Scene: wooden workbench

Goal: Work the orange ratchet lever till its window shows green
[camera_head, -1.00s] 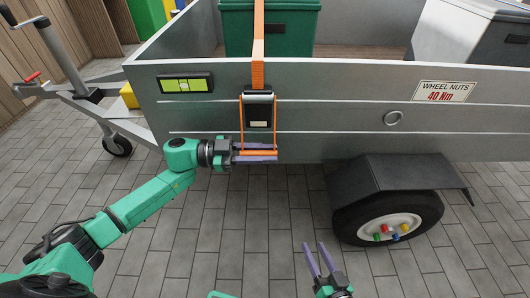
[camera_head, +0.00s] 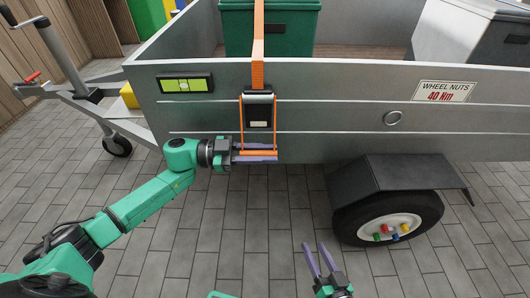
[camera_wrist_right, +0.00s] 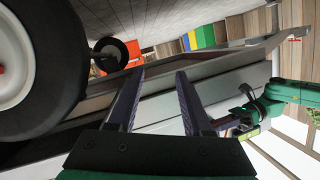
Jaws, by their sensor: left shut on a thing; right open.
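The orange ratchet lever (camera_head: 243,128) is a frame hanging down the trailer's side wall from a black ratchet body (camera_head: 258,100) on an orange strap. A small pale window (camera_head: 258,116) sits on the ratchet; I see no green in it. My left gripper (camera_head: 274,153) comes in from the left and is shut on the lever's lower crossbar, one finger above and one below. My right gripper (camera_head: 314,246) is open and empty, low in front of the trailer, apart from the lever. Its spread fingers also show in the right wrist view (camera_wrist_right: 160,73).
The grey trailer wall (camera_head: 330,125) carries a spirit level (camera_head: 185,84) and a "WHEEL NUTS 40 Nm" label (camera_head: 443,91). A wheel (camera_head: 388,222) under a dark mudguard (camera_head: 400,178) stands right of my right gripper. The strap (camera_head: 258,50) crosses a green crate (camera_head: 295,28). Paved floor between the arms is clear.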

